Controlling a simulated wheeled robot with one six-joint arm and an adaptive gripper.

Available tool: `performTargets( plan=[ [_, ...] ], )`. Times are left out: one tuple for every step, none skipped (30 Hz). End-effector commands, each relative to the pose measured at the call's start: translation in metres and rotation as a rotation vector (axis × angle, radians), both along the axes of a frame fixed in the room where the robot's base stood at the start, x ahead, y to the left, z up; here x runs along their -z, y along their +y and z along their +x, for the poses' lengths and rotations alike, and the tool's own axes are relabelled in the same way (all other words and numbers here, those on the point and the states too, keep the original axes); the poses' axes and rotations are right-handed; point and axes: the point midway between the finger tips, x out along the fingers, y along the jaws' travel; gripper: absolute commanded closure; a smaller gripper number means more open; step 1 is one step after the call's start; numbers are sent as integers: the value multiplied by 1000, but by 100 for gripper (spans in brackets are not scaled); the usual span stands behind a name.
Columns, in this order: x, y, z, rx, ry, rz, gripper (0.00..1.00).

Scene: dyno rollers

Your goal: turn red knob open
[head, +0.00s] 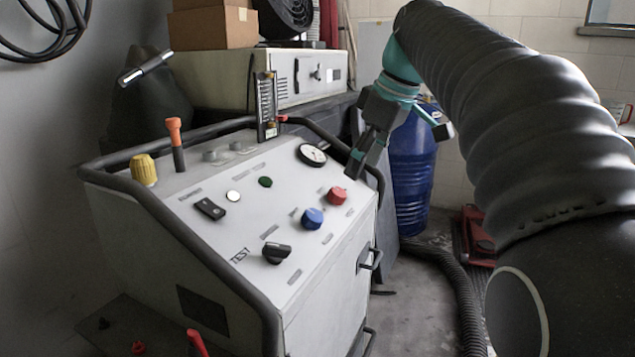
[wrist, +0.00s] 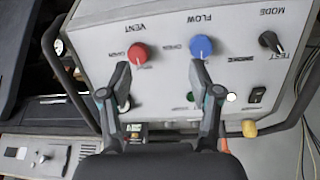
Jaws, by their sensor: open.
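The red knob (head: 337,195) sits on the sloped white panel (head: 230,250), toward its right side and above the blue knob (head: 312,218). In the wrist view the red knob (wrist: 138,54) lies under the upside-down label VENT, beside the blue knob (wrist: 201,46). My gripper (head: 354,166) hangs just beyond the panel's right edge, above and apart from the red knob. In the wrist view my gripper (wrist: 160,82) is open and empty. Its left fingertip shows just below the red knob and its right one just below the blue knob. Neither knob is between the fingers.
A black rail (head: 190,243) runs around the panel. A black TEST knob (head: 276,252), a rocker switch (head: 210,208), a gauge (head: 312,154), a yellow knob (head: 144,170) and an orange-topped lever (head: 175,140) also stand there. A blue barrel (head: 412,170) is behind my gripper.

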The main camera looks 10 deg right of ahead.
Motion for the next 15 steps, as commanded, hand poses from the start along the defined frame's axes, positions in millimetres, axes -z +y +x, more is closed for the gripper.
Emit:
performTargets(
  plan=[
    [-10,-6,14,-48,-2,2,37],
    [-15,-8,20,-82,-5,1,37],
    [-21,-10,27,-126,-10,1,37],
    [-24,-13,32,-155,-13,2,37],
    [-28,-15,36,-182,-15,1,37],
    [-32,-17,40,-216,-20,1,37],
    [-34,-19,44,-240,-23,1,37],
    [-36,-20,46,-261,-26,0,37],
    [-38,-22,49,-284,-28,0,37],
    [-39,-23,50,-299,-31,-1,37],
    [-40,-23,52,-310,-32,-1,37],
    [-41,-24,53,-324,-34,-1,37],
    [-41,-24,54,-331,-36,-1,37],
    [-41,-24,54,-336,-37,-1,37],
    [-40,-24,54,-339,-37,-1,37]
  ],
)
